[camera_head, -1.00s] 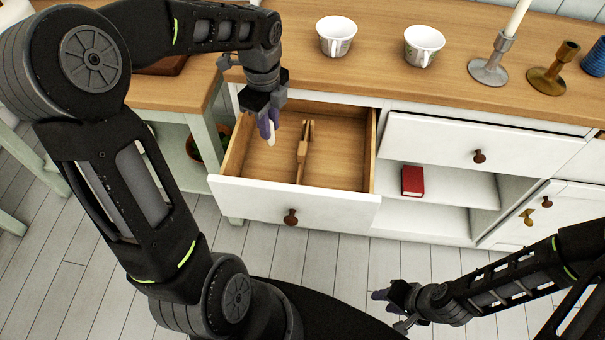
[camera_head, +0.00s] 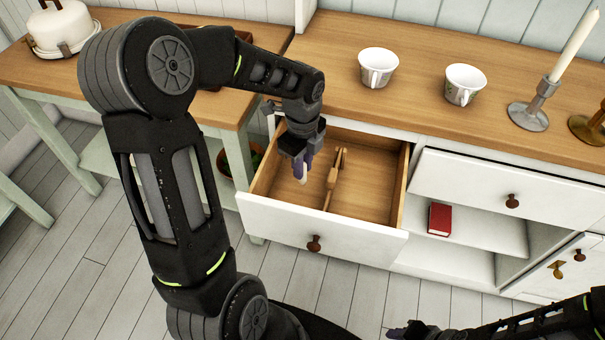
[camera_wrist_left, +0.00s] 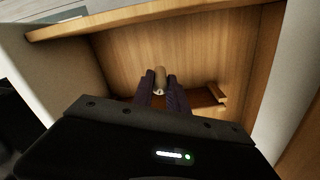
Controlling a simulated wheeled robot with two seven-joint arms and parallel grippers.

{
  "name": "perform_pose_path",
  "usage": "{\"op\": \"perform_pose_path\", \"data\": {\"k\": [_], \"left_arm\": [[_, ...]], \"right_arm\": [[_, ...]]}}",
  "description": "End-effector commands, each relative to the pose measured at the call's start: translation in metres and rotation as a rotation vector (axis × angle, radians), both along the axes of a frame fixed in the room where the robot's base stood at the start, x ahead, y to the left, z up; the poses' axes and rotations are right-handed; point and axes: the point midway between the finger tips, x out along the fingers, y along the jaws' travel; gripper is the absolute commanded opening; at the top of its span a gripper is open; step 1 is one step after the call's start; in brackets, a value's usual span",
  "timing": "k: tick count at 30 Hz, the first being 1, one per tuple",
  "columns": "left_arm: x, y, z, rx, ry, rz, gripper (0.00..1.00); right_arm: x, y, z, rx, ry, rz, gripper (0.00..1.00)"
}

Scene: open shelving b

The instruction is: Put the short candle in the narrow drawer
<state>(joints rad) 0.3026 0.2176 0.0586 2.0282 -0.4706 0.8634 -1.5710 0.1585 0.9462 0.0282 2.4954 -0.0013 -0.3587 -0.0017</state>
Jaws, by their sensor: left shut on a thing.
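The short candle (camera_wrist_left: 160,80) is a small pale cylinder between my left fingers; its white end (camera_head: 302,179) shows below them in the head view. My left gripper (camera_head: 301,164) is shut on it, inside the outline of the open drawer (camera_head: 320,238), towards its left side. Whether the candle touches the drawer floor, I cannot tell. The drawer is white-fronted with a brown knob and a bare wood inside. My right gripper (camera_head: 402,332) is partly in view at the bottom edge, far from the candle; its jaws are unclear.
Two white cups (camera_head: 378,67), a grey candlestick (camera_head: 530,112) and a tall candle (camera_head: 574,42) stand on the countertop. A red book (camera_head: 440,219) is on the shelf right of the drawer.

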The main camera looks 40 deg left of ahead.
Motion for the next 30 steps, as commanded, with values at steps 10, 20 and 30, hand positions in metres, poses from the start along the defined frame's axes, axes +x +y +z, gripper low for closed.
{"op": "perform_pose_path", "data": {"k": [10,20,30], "left_arm": [[-0.001,0.0,-0.037,-0.001,0.001,0.0,0.0],[-0.001,0.0,-0.04,-0.001,0.001,0.0,0.0],[0.0,0.0,-0.039,-0.001,0.001,0.0,0.4]], "right_arm": [[0.0,0.0,-0.004,0.0,0.0,0.0,0.36],[0.0,0.0,-0.006,0.0,0.0,0.0,0.36],[0.0,0.0,-0.005,0.0,0.0,0.0,0.36]]}}
